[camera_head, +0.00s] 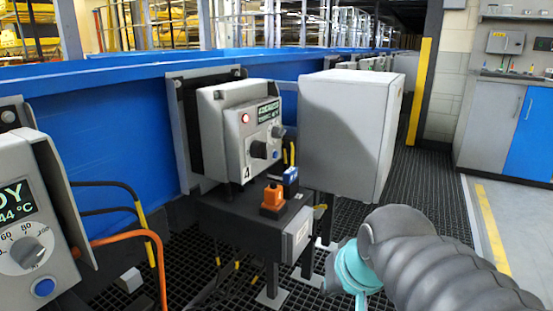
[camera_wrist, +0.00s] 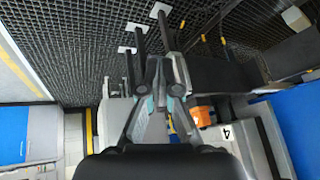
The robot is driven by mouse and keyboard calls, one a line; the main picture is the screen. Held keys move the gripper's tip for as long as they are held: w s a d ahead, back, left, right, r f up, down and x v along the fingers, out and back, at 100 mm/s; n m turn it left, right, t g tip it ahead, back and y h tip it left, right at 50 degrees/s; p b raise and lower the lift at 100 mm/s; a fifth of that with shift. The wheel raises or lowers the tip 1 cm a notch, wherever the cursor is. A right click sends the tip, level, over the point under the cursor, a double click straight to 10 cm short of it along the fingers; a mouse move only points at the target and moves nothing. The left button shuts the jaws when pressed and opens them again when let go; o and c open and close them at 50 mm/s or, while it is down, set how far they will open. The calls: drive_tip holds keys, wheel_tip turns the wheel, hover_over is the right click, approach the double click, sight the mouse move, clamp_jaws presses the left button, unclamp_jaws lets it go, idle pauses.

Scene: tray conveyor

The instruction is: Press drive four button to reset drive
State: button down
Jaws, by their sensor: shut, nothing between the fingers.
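The drive four unit (camera_head: 207,125) is a grey box with a "4" label on the blue conveyor side. Its front carries a lit red lamp (camera_head: 245,118), a small green-lettered display (camera_head: 268,111), a dark knob (camera_head: 258,150) and a small blue button (camera_head: 276,154). In the wrist view the "4" label (camera_wrist: 226,133) shows at the lower right, turned. My gripper (camera_wrist: 163,82) is shut and empty, apart from the unit. The unit's front face is not clearly seen in the wrist view.
A dark stand (camera_head: 245,212) below the unit carries an orange block (camera_head: 272,198) and a blue one (camera_head: 290,177). A large grey cabinet (camera_head: 350,130) stands to the right. Another drive unit (camera_head: 25,240) with cables is at the left. Grating floor (camera_head: 425,165) is open at right.

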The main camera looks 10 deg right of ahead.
sight(276, 155)
drive_tip(key=w+d+r+m+t+y+b, duration=0.1)
drive_tip(key=w+d+r+m+b, duration=0.1)
drive_tip(key=w, duration=0.8)
drive_tip(key=w+d+r+m+t+y+b, duration=0.1)
drive_tip(key=w+r+m, duration=0.3)
drive_tip(key=w, duration=0.7)
drive_tip(key=w+d+r+m+t+y+b, duration=0.1)
drive_tip(key=w+m, duration=0.4)
drive_tip(key=w, duration=0.5)
wheel_tip(276, 155, up, 2)
drive_tip(key=shift+w+d+t+b, duration=0.3)
drive_tip(key=shift+d+t+b, duration=0.55)
drive_tip(key=shift+t, duration=0.05)
drive_tip(key=shift+a, duration=0.1)
drive_tip(key=w+a+p, duration=0.1)
drive_tip(key=a, duration=0.1)
drive_tip(key=w+a+p, duration=0.2)
drive_tip(key=w+a, duration=0.1)
drive_tip(key=shift+w+a+r, duration=0.1)
drive_tip(key=shift+a, duration=0.25)
drive_tip(key=shift+w+a+p, duration=0.5)
drive_tip(key=shift+a+p, duration=0.05)
drive_tip(key=shift+a, duration=0.1)
drive_tip(key=shift+w+a, duration=0.1)
drive_tip(key=shift+a, duration=0.05)
drive_tip(key=shift+w+a, duration=0.15)
